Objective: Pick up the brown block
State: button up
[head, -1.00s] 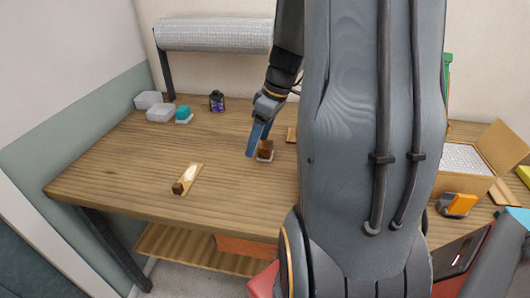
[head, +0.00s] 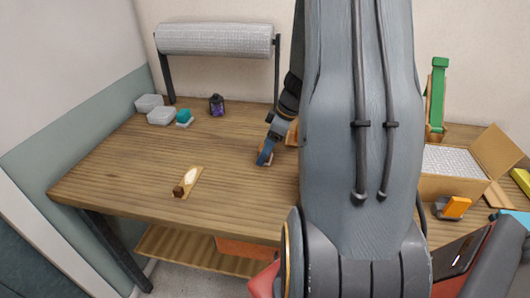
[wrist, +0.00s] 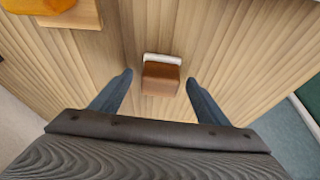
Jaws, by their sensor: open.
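The brown block (wrist: 160,78) shows in the wrist view, with a white piece (wrist: 162,59) against its far side. My gripper (wrist: 158,78) is open, with one blue finger on each side of the block and a gap on both sides. The block is between the fingers but not gripped. In the head view my gripper (head: 264,152) is low over the table and largely hides the block.
The wooden table (head: 130,165) is mostly clear to the left. A purple-black jar (head: 217,105) stands farther back. An open box (head: 460,160) stands to the right.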

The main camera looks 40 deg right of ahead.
jog(key=shift+w+a+f, duration=0.15)
jog(key=shift+f, duration=0.45)
jog(key=shift+c, duration=0.2)
jog(key=c, duration=1.2)
jog(key=shift+r, duration=0.15)
notch_tip(320, 180, up, 10)
jog(key=shift+f+b, duration=0.1)
jog(key=shift+b, duration=0.75)
